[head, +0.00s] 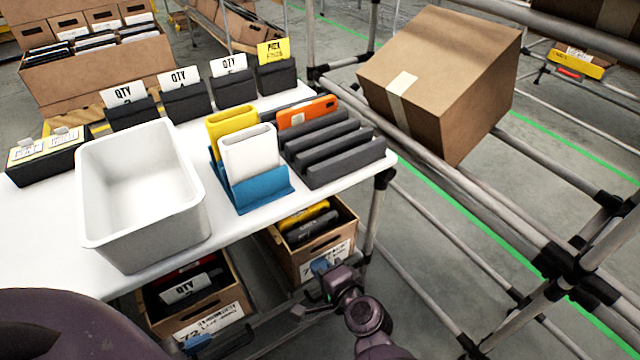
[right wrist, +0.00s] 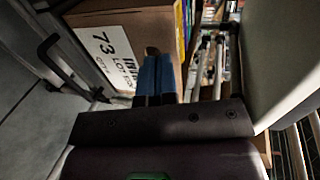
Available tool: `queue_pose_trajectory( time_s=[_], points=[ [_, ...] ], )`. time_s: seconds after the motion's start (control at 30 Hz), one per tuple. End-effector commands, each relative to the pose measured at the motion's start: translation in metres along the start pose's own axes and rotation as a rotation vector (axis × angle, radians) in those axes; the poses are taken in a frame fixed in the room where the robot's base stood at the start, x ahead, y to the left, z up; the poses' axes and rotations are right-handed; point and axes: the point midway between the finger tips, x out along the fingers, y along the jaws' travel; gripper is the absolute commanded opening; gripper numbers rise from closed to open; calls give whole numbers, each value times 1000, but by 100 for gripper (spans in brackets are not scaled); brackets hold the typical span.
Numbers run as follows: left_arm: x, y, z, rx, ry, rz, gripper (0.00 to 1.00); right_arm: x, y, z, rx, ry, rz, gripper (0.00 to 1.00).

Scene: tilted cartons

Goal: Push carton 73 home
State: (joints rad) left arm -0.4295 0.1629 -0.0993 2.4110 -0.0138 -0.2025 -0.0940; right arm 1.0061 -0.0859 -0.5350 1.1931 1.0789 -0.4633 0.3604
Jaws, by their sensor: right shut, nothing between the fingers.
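Carton 73 (head: 312,252) is a brown cardboard carton under the right end of the white table, tilted, with yellow and dark items inside. Its front sticks out past the table edge. In the right wrist view carton 73 (right wrist: 150,22) shows its white label reading 73. My right gripper (head: 322,266) is in front of its label side, partly covering the label. In the right wrist view the blue fingers of my right gripper (right wrist: 154,58) are shut together with nothing between them, at the carton's front face. I cannot tell if they touch it.
Carton 72 (head: 200,318) sits to the left under the table (head: 45,235). On the table stand a white bin (head: 140,235), a blue holder (head: 265,200) and grey racks (head: 340,165). A large closed carton (head: 435,75) lies on a pipe rack at the right.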

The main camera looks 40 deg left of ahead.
Motion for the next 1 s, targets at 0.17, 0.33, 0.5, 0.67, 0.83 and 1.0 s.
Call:
queue_pose_trajectory(
  time_s=[0.17,0.33,0.5,0.67,0.83,1.0],
  points=[
    [-1,2,-4,21,-36,8,46,-35,-4,-3,-7,4,0,0],
    [-2,2,-6,38,-65,14,46,-65,-3,-3,-8,4,1,0],
    [-2,2,-7,49,-87,17,46,-88,-1,-2,-4,1,2,0],
    [-2,2,-6,52,-99,18,46,-99,0,-1,-1,0,2,0],
    [-3,2,-5,53,-104,19,46,-101,1,0,0,-1,2,0],
    [-3,2,-8,52,-97,17,46,-102,-3,-2,-6,1,0,0]
  ],
)
